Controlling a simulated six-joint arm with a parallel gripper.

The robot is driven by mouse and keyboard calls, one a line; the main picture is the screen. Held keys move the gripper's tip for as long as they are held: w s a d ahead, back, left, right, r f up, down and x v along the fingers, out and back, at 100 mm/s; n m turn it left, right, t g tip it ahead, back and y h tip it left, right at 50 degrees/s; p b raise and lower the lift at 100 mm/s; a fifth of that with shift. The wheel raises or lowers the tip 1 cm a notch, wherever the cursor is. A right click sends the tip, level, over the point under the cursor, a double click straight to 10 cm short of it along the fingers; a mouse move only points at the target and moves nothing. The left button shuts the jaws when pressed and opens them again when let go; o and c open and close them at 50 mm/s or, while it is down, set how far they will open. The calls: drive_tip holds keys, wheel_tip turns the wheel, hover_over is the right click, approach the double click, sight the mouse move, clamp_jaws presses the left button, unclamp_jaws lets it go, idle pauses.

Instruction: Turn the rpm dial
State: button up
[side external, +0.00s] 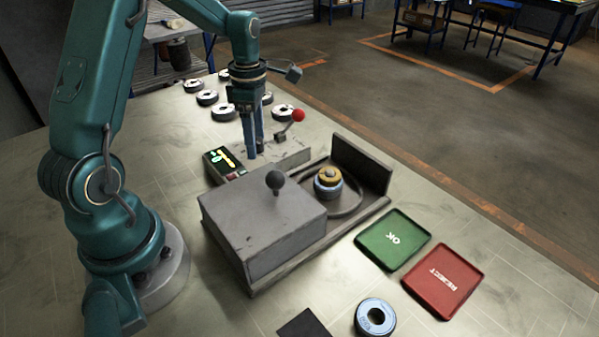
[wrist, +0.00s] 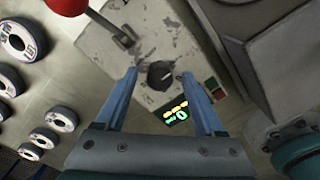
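The rpm dial (wrist: 160,75) is a dark round knob with a raised grip on top of a worn grey control box (wrist: 150,50). My gripper (wrist: 157,73) is open, with its two blue fingers on either side of the dial in the wrist view. I see a gap at the left finger; the right fingertip is very near the knob, and I cannot tell whether it touches. In the side view my gripper (side external: 254,151) points down over the control box (side external: 287,153), and its fingers hide the dial. A lit display (wrist: 176,113) shows green and yellow marks, not clearly legible.
A red-knobbed lever (side external: 298,116) rises from the control box. A grey machine housing (side external: 262,225) with a black ball knob stands close by, beside a spindle (side external: 328,182). Flap discs (side external: 207,98) lie behind. Green OK (side external: 392,238) and red REJECT (side external: 443,280) trays are at right.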

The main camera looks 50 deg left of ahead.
clamp_jaws()
drive_tip(key=shift+m, duration=0.4)
drive_tip(key=m, duration=2.2)
drive_tip(key=shift+m, duration=0.4)
